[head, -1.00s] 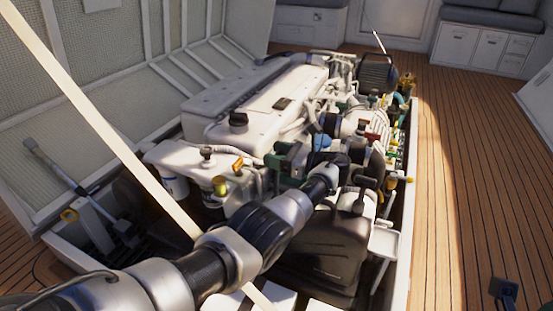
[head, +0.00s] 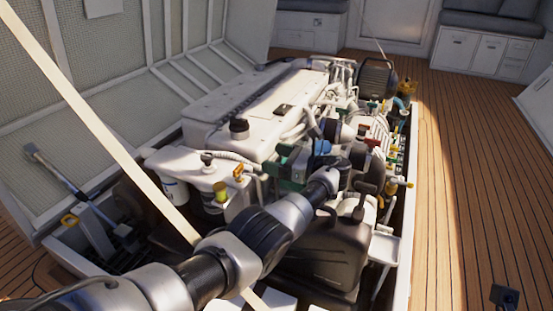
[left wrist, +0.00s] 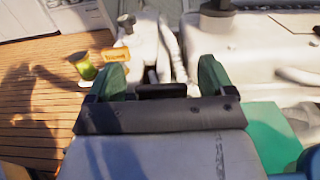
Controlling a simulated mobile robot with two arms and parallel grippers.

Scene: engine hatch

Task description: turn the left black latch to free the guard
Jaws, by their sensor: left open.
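My left gripper (head: 283,169) reaches over the engine from the right side, its green fingertips pointing left. In the left wrist view my left gripper (left wrist: 162,76) is open, with its two green fingertips apart. A small dark part (left wrist: 160,90), possibly the black latch, shows between the fingers, low against the gripper's edge. I cannot tell whether the fingers touch it. The guard cannot be made out for certain.
The white engine (head: 262,98) fills the hatch. A pale strap (head: 95,120) crosses the left side. Wooden floor (head: 470,170) at right is mostly clear.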

